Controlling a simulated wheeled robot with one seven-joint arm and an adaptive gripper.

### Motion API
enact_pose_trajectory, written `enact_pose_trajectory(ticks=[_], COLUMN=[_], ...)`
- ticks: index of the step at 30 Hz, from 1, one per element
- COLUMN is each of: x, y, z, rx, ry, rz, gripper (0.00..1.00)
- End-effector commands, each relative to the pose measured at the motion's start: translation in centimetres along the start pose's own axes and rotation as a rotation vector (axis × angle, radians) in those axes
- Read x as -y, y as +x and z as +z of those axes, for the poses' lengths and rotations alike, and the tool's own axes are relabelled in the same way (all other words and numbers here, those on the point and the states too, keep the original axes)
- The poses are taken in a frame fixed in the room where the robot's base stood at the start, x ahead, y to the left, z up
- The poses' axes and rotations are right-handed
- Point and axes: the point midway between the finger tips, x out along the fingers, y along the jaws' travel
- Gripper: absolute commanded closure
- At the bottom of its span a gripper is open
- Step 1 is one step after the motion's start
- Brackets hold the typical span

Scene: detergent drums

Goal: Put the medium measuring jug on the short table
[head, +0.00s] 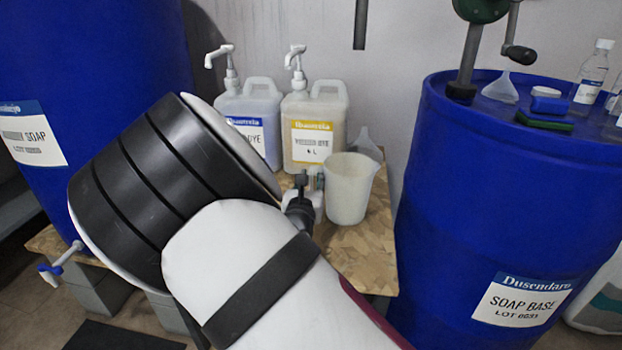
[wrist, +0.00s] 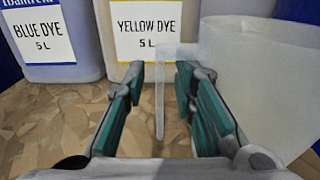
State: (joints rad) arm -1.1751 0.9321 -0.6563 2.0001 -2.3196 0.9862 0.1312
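A translucent white measuring jug (head: 350,188) stands upright on a wooden table (head: 372,248), on its right part; whether it is the medium one I cannot tell. In the wrist view the jug (wrist: 262,85) fills the right side, and its thin handle hangs down between my fingers. My gripper (wrist: 160,90) is open, one finger on each side of the handle, with a visible gap on both sides. In the head view my gripper (head: 310,188) is at the jug's left side, partly hidden by my arm.
A blue dye container (head: 250,125) and a yellow dye container (head: 313,130), with pumps, stand behind the gripper. A clear funnel-like item (head: 367,146) is behind the jug. Large blue drums stand left (head: 90,60) and right (head: 480,200); the right one carries bottles and small items.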

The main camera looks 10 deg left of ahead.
Motion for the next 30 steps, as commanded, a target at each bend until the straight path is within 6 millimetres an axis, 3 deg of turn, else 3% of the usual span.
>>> enact_pose_trajectory(ticks=[6, 21, 30], x=[-0.1, -0.1, 0.0], y=[0.0, -10.7, -13.7], z=[-0.3, 0.1, -0.1], rx=[0.001, -0.002, 0.0], ry=[-0.001, -0.001, 0.0], rz=[0.001, 0.002, 0.0], gripper=[0.75, 0.75, 0.75])
